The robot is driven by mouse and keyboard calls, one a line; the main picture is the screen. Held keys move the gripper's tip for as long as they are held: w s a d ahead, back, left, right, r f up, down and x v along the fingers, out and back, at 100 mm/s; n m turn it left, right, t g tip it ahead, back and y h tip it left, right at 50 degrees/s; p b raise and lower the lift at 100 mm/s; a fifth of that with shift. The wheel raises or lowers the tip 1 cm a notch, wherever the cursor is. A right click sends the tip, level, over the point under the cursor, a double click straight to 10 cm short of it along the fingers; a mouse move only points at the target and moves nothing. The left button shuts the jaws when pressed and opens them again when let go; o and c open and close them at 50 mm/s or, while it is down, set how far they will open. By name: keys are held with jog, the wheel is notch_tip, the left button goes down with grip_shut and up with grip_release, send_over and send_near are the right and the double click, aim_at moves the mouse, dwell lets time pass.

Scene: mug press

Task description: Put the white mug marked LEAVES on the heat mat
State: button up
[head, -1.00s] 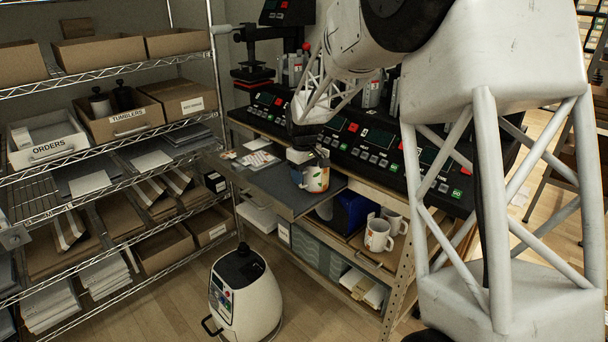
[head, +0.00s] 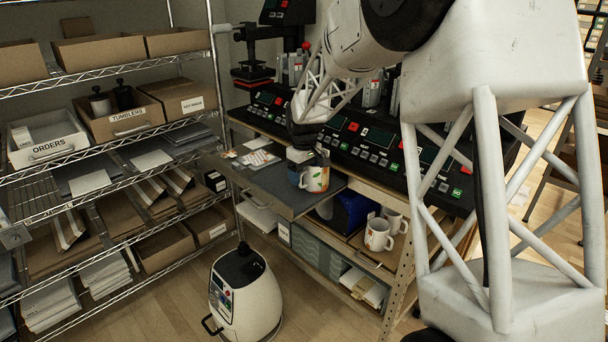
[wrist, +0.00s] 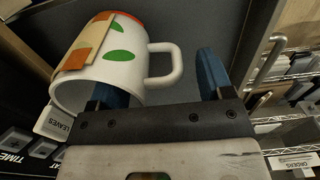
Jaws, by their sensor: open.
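A white mug with orange and green patches (head: 316,179) stands on a dark grey surface (head: 268,184) near its front edge. I cannot tell whether this surface is the heat mat. My gripper (head: 306,167) is right at the mug. In the wrist view the mug (wrist: 123,72) has a red rim, green leaf shapes and a tan patch. My gripper (wrist: 158,88) is open there, with the mug's handle showing between the two blue fingers. The left finger is partly hidden by the mug body. A white tag reading LEAVES (wrist: 56,123) shows beside the mug.
Two more mugs, one of them the front mug (head: 379,235), stand on a lower shelf to the right. A control panel (head: 365,145) runs behind the surface. A wire rack (head: 110,150) stands at left. A white machine (head: 245,290) stands on the floor.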

notch_tip(320, 180, up, 12)
dwell(0.6)
dwell(0.8)
jog(key=s+d+r+m, duration=0.15)
jog(key=s+d, duration=0.25)
jog(key=s, duration=0.4)
jog(key=s+d+r+m+t, duration=0.15)
jog(key=s+d, duration=0.25)
jog(key=s, duration=0.4)
jog(key=s+d+r+m, duration=0.1)
jog(key=s+d+r, duration=0.25)
jog(key=s, duration=0.55)
jog(key=s+d+f+m, duration=0.2)
jog(key=s+d+f, duration=0.1)
jog(key=s, duration=0.9)
jog(key=s+d+f+m+t, duration=0.1)
jog(key=s+d+f+m, duration=0.2)
jog(key=s, duration=0.9)
jog(key=shift+s+d+f, duration=0.15)
jog(key=shift+d+f, duration=0.45)
jog(key=shift+f, duration=0.35)
